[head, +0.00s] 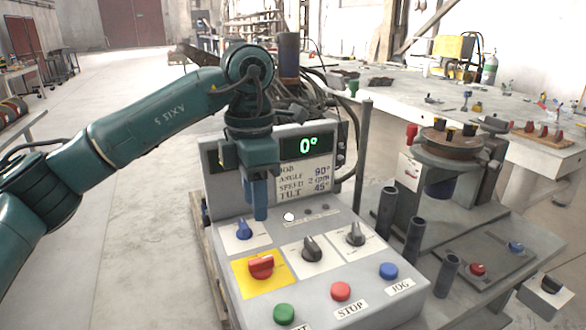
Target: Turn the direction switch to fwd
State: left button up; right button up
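The control box (225,283) stands in front of me with a sloped panel. It carries a blue knob (243,231), two dark knobs on white plates, one in the middle (312,249) and one at right (355,235), and a red knob (261,266) on a yellow plate. The knob labels are too small to read, so I cannot tell which one is the direction switch. My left gripper (260,216) points down over the panel's back left, just behind and right of the blue knob. Its blue fingers look close together; any gap is not clear. My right gripper is out of view.
Green (284,314), red STOP (341,291) and blue JOG (388,271) buttons line the panel's front. The display (305,146) reads 0°. A positioner with a round table (450,143) and upright dark tubes (413,240) stand at right. Open floor lies left.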

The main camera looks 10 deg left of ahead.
aim_at(311, 253)
jog(key=k, duration=0.95)
